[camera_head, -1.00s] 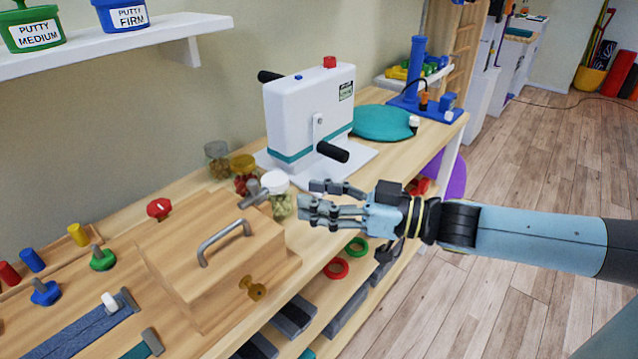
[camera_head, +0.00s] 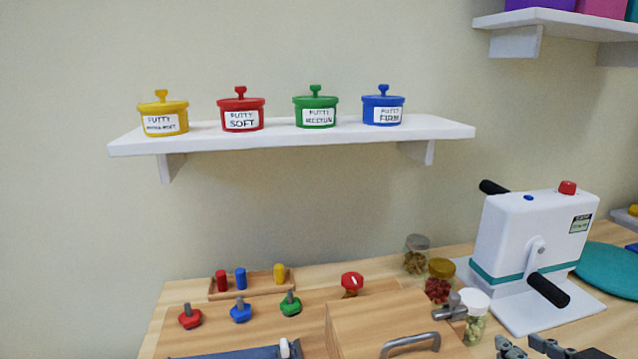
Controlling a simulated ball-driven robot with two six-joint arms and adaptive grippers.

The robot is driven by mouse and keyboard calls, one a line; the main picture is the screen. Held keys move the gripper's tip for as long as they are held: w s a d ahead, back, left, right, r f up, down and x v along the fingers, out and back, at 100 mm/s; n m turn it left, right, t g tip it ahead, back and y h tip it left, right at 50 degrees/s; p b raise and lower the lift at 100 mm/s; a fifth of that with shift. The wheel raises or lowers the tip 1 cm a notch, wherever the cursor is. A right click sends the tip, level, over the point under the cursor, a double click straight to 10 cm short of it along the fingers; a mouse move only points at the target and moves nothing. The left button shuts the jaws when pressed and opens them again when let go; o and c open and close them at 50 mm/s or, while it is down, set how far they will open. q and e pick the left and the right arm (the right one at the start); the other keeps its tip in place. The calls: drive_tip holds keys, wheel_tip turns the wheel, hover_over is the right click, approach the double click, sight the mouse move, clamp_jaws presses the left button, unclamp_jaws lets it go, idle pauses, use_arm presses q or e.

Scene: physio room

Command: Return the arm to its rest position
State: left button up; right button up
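My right gripper (camera_head: 530,347) shows only at the bottom edge, right of centre, in the head view. Its grey fingertips are apart with nothing visible between them; the rest of the hand and the arm are cut off by the frame. The fingertips appear just below and right of the white-lidded jar (camera_head: 474,325), in front of the white crank machine (camera_head: 525,235). My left gripper is not in view.
A wooden box (camera_head: 350,325) with a metal handle (camera_head: 410,341) stands left of the fingers. Jars with a yellow lid (camera_head: 440,282) and a grey lid (camera_head: 416,258) stand behind. Several putty tubs, including a red one (camera_head: 241,112), sit on a wall shelf (camera_head: 290,137).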

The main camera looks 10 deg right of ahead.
drive_tip(key=s+a+g, duration=0.3)
drive_tip(key=s+g, duration=0.2)
drive_tip(key=s, duration=0.3)
drive_tip(key=s+a+g, duration=0.3)
drive_tip(key=s+g, duration=0.2)
drive_tip(key=s, duration=0.3)
wheel_tip(320, 180, down, 31)
drive_tip(key=s+d+g+b, duration=0.1)
drive_tip(key=s+d+b, duration=0.1)
drive_tip(key=d+b, duration=0.15)
drive_tip(key=s+f+g+b, duration=0.1)
drive_tip(key=s+f+b, duration=0.2)
drive_tip(key=s+f, duration=1.5)
drive_tip(key=shift+s+f+m+h+b, duration=0.2)
drive_tip(key=shift+s+m+h+b, duration=0.05)
drive_tip(key=shift+m+h+b, duration=0.1)
drive_tip(key=shift+d+g, duration=0.1)
drive_tip(key=shift+g, duration=0.2)
